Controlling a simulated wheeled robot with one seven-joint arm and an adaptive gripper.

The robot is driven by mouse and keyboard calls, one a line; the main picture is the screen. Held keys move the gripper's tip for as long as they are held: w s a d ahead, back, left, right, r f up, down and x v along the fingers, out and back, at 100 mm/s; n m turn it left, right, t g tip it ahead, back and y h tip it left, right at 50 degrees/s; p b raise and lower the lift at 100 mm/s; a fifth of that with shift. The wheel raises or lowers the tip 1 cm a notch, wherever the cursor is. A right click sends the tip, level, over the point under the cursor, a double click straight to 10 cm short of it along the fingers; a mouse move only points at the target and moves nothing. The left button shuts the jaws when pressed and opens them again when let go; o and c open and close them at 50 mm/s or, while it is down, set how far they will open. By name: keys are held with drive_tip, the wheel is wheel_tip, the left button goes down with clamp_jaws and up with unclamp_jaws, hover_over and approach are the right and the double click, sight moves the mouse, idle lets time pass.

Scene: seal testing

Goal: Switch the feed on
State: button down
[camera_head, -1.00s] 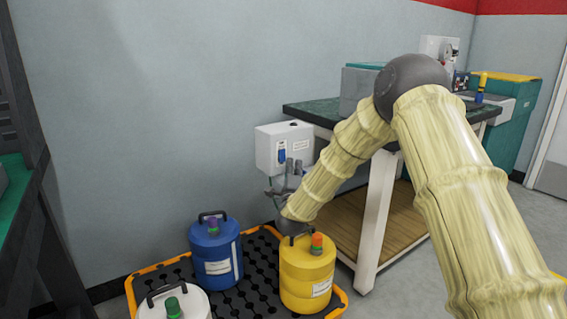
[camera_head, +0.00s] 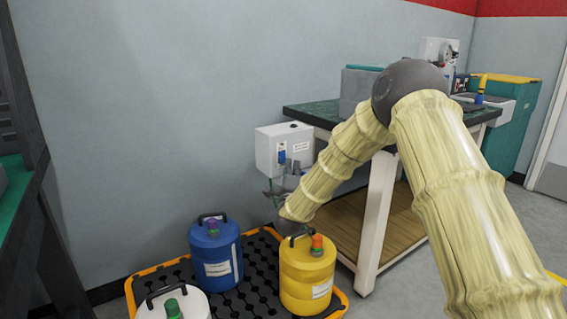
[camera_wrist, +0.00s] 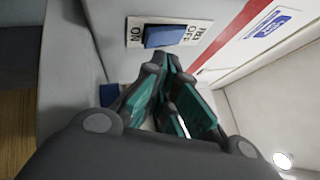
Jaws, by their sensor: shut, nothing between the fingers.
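A white box (camera_head: 265,152) on the wall carries a blue rocker switch (camera_head: 282,156) on its front. In the wrist view the blue rocker (camera_wrist: 165,36) sits in a pale plate (camera_wrist: 188,33) with upside-down ON lettering on the left and OFF on the right. Which side is pressed in, I cannot tell. My gripper (camera_head: 284,183) is below the switch, close to the box front. In the wrist view my gripper (camera_wrist: 165,62) is shut and empty, its fingertips just below the rocker. Whether they touch it is not clear.
A yellow canister (camera_head: 307,280), a blue canister (camera_head: 215,258) and a white canister (camera_head: 192,306) stand on an orange-rimmed tray (camera_head: 134,291) below. A green-topped bench (camera_head: 313,112) with a white leg (camera_head: 375,220) stands to the right. The wall at left is bare.

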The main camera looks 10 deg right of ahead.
drive_tip(key=shift+w+a, duration=0.3)
drive_tip(key=shift+w, duration=0.3)
idle(1.4)
idle(0.3)
drive_tip(key=shift+s+d, duration=0.25)
drive_tip(key=shift+s, duration=0.4)
drive_tip(key=s, duration=0.1)
drive_tip(key=s+d, duration=0.1)
drive_tip(key=s, duration=0.2)
drive_tip(key=shift+s+d+r+p, duration=0.3)
drive_tip(key=shift+s+d+p, duration=0.05)
idle(0.4)
